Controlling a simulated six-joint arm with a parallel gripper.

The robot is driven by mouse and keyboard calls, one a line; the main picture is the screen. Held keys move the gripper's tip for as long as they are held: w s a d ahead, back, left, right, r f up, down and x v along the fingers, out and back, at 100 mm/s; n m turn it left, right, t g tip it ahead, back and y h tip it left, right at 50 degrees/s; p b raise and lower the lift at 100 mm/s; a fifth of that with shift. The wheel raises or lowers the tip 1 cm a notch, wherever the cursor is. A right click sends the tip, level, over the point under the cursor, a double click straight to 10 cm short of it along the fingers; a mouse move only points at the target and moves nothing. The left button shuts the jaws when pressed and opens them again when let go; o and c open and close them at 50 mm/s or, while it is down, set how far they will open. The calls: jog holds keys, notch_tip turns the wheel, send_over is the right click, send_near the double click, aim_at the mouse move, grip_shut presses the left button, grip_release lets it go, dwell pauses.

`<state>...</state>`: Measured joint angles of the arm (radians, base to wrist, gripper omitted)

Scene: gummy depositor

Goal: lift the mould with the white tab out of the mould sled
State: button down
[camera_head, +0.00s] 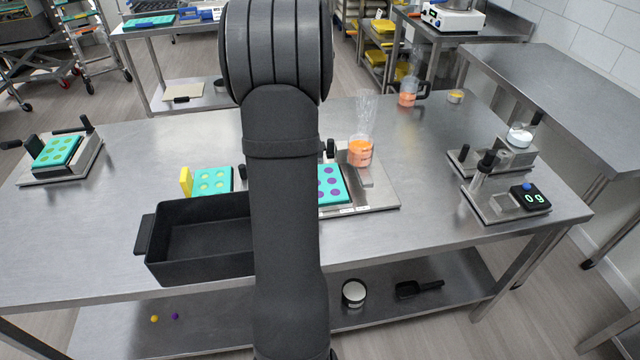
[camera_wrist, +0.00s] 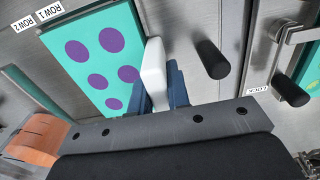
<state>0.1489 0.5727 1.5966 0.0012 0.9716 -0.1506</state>
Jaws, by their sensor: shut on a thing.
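The mould with the white tab is a teal block with purple-filled cavities (camera_wrist: 100,60). In the head view the mould (camera_head: 333,187) shows just right of my arm, which hides its left part. The white tab (camera_wrist: 154,72) stands at the mould's edge in the wrist view. My gripper (camera_wrist: 159,90) has its dark blue fingers on both sides of the tab, shut on it. The mould appears level with the metal mould sled (camera_head: 378,192); I cannot tell whether there is a gap under it. My gripper is hidden in the head view.
A black bin (camera_head: 200,268) stands in front. A teal mould with a yellow tab (camera_head: 186,181) lies to the left. A black knob (camera_wrist: 212,60) rises near my fingers. The table's left middle is clear.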

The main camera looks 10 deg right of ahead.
jog(key=shift+r, duration=1.05)
jog(key=shift+r, duration=2.55)
